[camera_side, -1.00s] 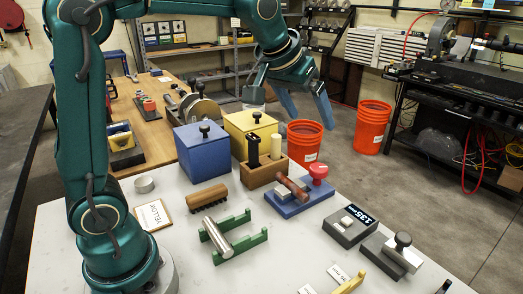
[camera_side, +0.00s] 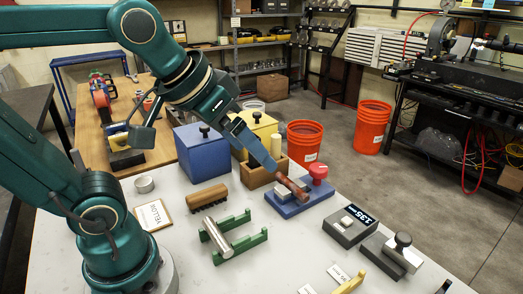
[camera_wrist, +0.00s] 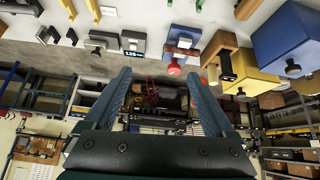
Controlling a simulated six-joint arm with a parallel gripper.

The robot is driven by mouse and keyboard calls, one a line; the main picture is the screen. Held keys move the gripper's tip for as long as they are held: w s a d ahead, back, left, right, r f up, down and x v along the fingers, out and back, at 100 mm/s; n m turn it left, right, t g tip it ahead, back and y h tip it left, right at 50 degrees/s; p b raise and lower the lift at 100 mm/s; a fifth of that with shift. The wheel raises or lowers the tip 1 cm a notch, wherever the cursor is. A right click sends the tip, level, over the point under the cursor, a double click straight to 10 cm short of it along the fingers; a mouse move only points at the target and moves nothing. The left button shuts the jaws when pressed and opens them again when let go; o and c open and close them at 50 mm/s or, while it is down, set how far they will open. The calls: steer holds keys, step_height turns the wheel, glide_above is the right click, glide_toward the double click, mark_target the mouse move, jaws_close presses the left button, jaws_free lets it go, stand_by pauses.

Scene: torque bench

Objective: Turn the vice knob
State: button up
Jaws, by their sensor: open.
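The vice (camera_side: 305,203) has a blue base and sits on the white bench, with a red knob (camera_side: 318,171) on top at its far right. A brown rounded piece (camera_side: 298,190) lies across the vice. My gripper (camera_side: 268,160) is open, slanting down toward the vice from the upper left, its tip close to the brown piece in the picture. The knob is to the right of the fingers and apart from them. In the wrist view the red knob (camera_wrist: 173,69) appears between the two blue fingertips, beyond them; nothing is held.
A blue box (camera_side: 202,153), a yellow box (camera_side: 243,128) and a wooden holder (camera_side: 260,176) stand left of and behind the vice. A grey device with a display (camera_side: 350,226) is to its right. A green rack (camera_side: 232,238) is in front. Orange buckets (camera_side: 304,140) stand on the floor behind.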

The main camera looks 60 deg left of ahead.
steer(key=shift+s+d+f, duration=0.1)
steer(key=shift+s+f, duration=0.4)
steer(key=shift+s, duration=0.25)
steer(key=w+r, duration=0.5)
steer(key=w, duration=0.1)
steer(key=n+g, duration=0.2)
steer(key=g, duration=0.1)
glide_above(319, 168)
steer(key=s, duration=0.2)
step_height(319, 168, down, 15)
steer(key=shift+d+f+y, duration=0.2)
steer(key=shift+f+y, duration=0.2)
steer(key=shift+f, duration=0.05)
steer(key=shift+x, duration=2.25)
